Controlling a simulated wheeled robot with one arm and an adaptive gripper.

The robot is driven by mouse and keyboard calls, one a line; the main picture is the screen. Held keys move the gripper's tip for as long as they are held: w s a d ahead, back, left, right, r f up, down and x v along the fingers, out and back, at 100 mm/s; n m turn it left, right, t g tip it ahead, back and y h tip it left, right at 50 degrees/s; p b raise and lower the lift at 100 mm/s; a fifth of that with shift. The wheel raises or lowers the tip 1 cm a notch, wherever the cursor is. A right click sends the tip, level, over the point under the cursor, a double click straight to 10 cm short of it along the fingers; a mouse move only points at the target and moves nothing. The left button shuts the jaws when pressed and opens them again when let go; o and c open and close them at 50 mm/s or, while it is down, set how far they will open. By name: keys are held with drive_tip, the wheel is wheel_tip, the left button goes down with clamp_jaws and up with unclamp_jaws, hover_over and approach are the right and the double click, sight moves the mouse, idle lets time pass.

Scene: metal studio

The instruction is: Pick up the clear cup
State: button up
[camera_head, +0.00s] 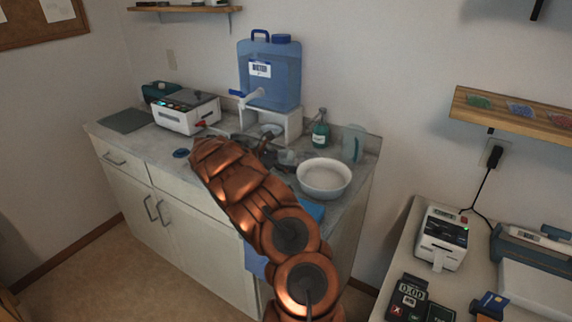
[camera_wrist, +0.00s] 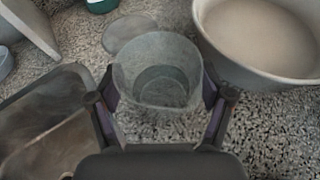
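The clear cup (camera_wrist: 158,72) stands in the middle of the wrist view, upright, with its mouth toward the camera. My gripper (camera_wrist: 160,85) has one finger on each side of the cup, close to its walls. The fingers are spread about as wide as the cup; whether they touch it is hard to tell. In the head view my gripper (camera_head: 272,148) is over the counter and my copper arm hides part of it. The cup is small and partly hidden there.
A white bowl (camera_wrist: 258,73) is close to the right finger. A dark shallow tray-like thing (camera_wrist: 45,120) lies at the left. A blue water container (camera_head: 270,80) on a white stand (camera_head: 282,122) and a green bottle (camera_head: 320,133) are behind, with a white machine (camera_head: 186,112) farther left.

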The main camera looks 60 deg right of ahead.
drive_tip(key=c, duration=1)
drive_tip(key=shift+r, duration=0.1)
